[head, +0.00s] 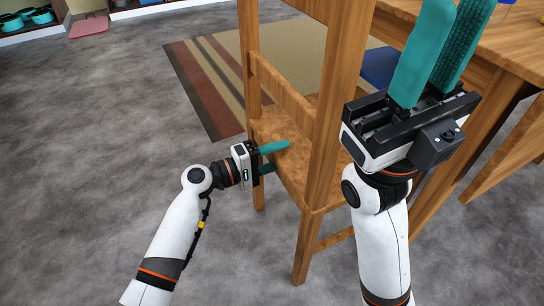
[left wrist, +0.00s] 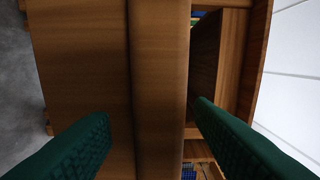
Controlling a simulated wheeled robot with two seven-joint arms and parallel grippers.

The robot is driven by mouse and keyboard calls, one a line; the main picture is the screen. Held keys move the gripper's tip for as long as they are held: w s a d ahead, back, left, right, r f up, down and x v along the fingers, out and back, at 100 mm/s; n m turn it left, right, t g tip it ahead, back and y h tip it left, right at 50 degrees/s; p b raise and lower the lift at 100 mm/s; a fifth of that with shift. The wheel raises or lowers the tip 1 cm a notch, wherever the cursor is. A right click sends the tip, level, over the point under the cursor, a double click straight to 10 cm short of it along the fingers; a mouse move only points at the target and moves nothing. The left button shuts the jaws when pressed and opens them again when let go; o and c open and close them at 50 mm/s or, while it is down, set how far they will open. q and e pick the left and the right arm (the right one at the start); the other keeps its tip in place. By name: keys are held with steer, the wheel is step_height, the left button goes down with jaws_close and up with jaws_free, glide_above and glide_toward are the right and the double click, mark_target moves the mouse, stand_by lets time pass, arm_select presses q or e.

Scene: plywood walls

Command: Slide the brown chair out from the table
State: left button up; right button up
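The brown wooden chair (head: 283,90) stands in the middle of the head view, its back towards me, beside the wooden table (head: 508,45). My left gripper (head: 277,157) is low at the chair's left side. Its teal fingers are apart and overlap the seat area. In the left wrist view, a wooden bar of the chair (left wrist: 160,90) runs between the two open fingers, with a visible gap on the left; contact cannot be told. My right gripper (head: 437,50) is raised in front of the chair's right post and the table edge. Its fingers point up, with a narrow empty gap between them.
A striped rug (head: 208,85) lies beyond the chair. A blue seat-like surface (head: 378,67) shows behind the chair's right post. Open shelving with teal bowls (head: 42,16) and a pink mat (head: 89,26) are at the far left. Grey floor on the left is clear.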

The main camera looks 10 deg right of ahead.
arm_select(q)
jaws_close()
stand_by(1.2)
